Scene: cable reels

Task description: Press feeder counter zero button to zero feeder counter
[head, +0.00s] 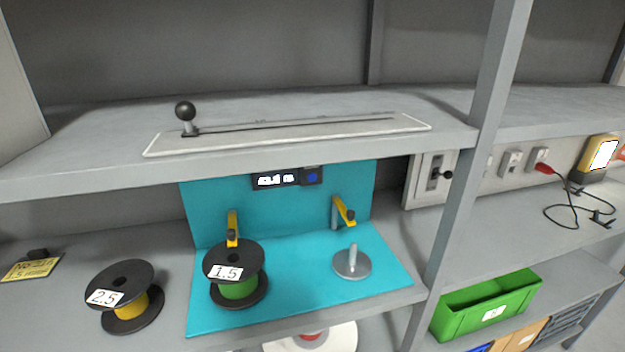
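The feeder is a teal panel and base (300,304) on the middle shelf. Its counter (276,180) is a small black box with a lit white display at the top of the back panel; the digits are too blurred to read surely. A blue button (312,177) sits at the right end of the counter. A reel marked 1.5 with green cable (238,289) stands on the left of the teal base. An empty grey spindle (352,264) stands on the right, with a yellow arm above each position. Neither of my grippers is in view.
An upper shelf (90,150) with a slider rail and black knob (185,111) overhangs the counter. A reel marked 2.5 (120,297) stands left. A grey post (455,210) stands right, with a green crate (488,303) and yellow meter (597,155) beyond.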

